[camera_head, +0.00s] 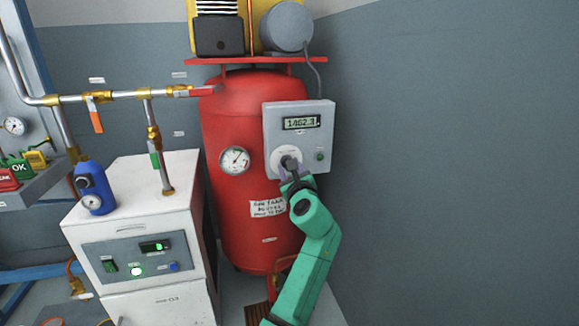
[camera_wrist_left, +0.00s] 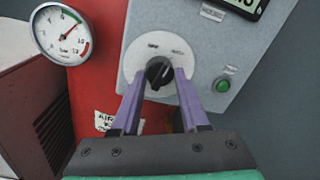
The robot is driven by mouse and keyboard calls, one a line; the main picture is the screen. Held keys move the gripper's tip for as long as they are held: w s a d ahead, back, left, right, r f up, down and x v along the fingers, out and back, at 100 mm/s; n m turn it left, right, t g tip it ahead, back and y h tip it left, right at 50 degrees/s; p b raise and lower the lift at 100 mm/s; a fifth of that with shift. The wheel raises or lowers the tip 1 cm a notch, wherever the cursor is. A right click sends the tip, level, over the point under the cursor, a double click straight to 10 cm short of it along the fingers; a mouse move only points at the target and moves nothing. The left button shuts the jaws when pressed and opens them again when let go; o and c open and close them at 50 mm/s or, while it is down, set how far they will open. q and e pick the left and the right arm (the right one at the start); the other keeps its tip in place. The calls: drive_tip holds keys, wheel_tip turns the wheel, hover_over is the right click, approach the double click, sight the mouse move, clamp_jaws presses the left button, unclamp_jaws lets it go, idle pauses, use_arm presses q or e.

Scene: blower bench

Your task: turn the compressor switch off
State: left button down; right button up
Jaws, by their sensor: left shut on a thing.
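The compressor switch is a black rotary knob (camera_wrist_left: 159,72) on a round white dial plate (camera_wrist_left: 134,62). It sits on the grey control box (camera_head: 276,122) fixed to the red compressor tank (camera_head: 228,200). In the head view the knob (camera_head: 290,163) is partly covered by my gripper. My left gripper (camera_wrist_left: 157,80), on the green arm, has its two purple fingers closed on either side of the knob. The dial's words are too small to read, so I cannot tell the switch position. A green lamp (camera_wrist_left: 222,86) is to the right of the dial. My right gripper is in neither view.
A digital display (camera_head: 301,123) tops the control box, and a pressure gauge (camera_head: 234,160) is on the tank. A white cabinet (camera_head: 145,195) with a blue device (camera_head: 95,187) on top stands left, below pipes (camera_head: 125,96). The grey wall at right is clear.

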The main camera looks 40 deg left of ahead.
use_arm(q)
drive_tip(key=shift+f+n+y+b, duration=0.15)
drive_tip(key=shift+n+b, duration=0.35)
drive_tip(key=shift+n, duration=1.75)
drive_tip(key=shift+r+n+y+b, duration=0.15)
drive_tip(key=shift+n+b, duration=0.35)
drive_tip(key=shift+n, duration=1.75)
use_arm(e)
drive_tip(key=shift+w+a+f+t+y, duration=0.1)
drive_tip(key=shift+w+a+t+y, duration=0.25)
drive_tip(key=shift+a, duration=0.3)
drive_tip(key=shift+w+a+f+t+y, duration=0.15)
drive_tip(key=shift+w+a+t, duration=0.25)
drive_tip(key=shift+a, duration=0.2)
use_arm(q)
drive_tip(key=shift+f, duration=0.1)
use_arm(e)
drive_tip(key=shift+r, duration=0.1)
use_arm(q)
drive_tip(key=shift+c, duration=2.1)
unclamp_jaws()
drive_tip(key=shift+d, duration=0.1)
